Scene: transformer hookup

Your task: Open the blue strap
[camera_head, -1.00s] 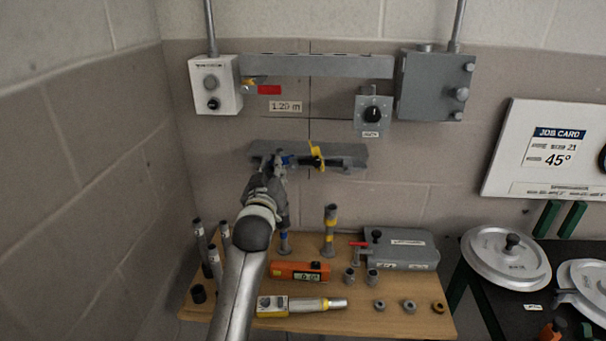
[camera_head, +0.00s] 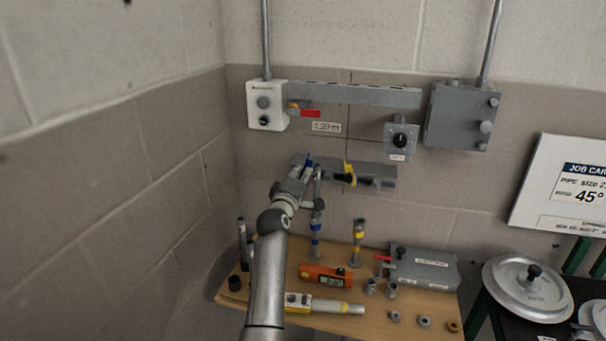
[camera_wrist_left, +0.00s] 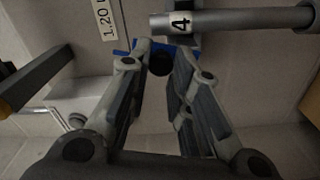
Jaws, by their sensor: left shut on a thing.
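The blue strap (camera_head: 308,162) is on the left part of the grey wall bar (camera_head: 378,182), with its blue part pointing up. My left gripper (camera_head: 303,176) is at it, and the fingers hide part of it. In the left wrist view, the blue strap (camera_wrist_left: 184,48) shows at and between the fingertips of my left gripper (camera_wrist_left: 166,52), which is closed on it. A dark round part lies just below the blue there. A second strap, yellow (camera_head: 350,173), sits further right on the bar. My right gripper is not in view.
A grey pipe marked 4 (camera_wrist_left: 235,21) runs close to the fingertips in the left wrist view. Below the bar, a wooden table (camera_head: 240,290) holds upright posts, an orange level (camera_head: 325,277) and a grey box (camera_head: 424,268). A switch box (camera_head: 400,138) is above the bar.

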